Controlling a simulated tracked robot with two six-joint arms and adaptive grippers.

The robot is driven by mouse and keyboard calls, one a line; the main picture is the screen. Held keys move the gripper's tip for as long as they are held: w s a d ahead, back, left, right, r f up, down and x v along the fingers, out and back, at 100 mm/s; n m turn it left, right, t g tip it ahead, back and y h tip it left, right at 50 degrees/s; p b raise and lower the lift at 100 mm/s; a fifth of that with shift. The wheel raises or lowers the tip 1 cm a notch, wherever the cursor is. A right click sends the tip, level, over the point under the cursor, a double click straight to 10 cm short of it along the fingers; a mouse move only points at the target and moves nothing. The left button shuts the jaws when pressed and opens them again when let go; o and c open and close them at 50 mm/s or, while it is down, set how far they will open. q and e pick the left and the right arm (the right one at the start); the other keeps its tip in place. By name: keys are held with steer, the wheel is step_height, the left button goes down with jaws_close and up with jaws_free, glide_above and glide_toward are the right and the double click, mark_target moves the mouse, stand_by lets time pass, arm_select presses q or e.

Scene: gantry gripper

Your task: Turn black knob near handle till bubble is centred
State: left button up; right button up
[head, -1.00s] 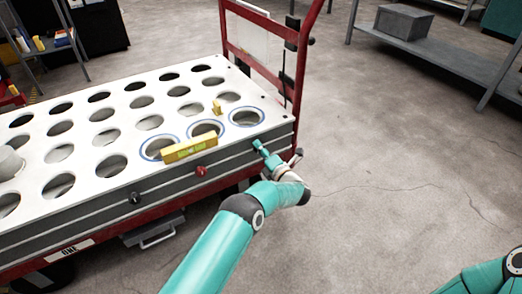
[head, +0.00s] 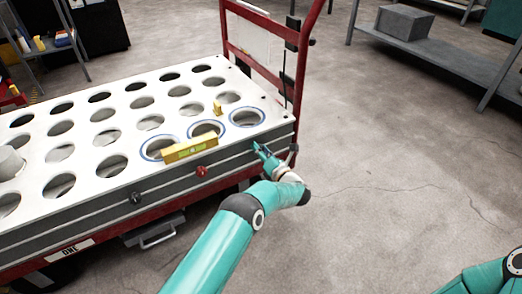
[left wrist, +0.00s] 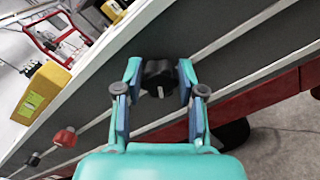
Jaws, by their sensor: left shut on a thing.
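My left gripper (left wrist: 159,95) is shut on a black knob (left wrist: 158,73) on the grey side of the cart's plate, near the red handle (head: 300,60). In the head view the left gripper (head: 262,150) reaches the plate's near right corner and hides the knob. A yellow spirit level (head: 190,150) lies along the plate's front edge; it also shows in the left wrist view (left wrist: 42,92). A smaller yellow level (head: 217,107) lies behind it, set crosswise. The bubbles are too small to read. My right gripper is out of view.
The white plate (head: 85,127) has rows of round holes, several ringed in blue. A red knob (head: 201,171) and another black knob (head: 135,197) sit farther left along the side. A grey shelf (head: 440,55) stands at the back right; the floor between is clear.

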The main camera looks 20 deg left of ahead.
arm_select(q)
steer(key=shift+s+f, duration=0.1)
steer(key=shift+f, duration=0.3)
steer(key=o, duration=1.1)
steer(key=shift+o, duration=0.2)
steer(key=shift+r, duration=0.2)
steer(key=v, duration=1.2)
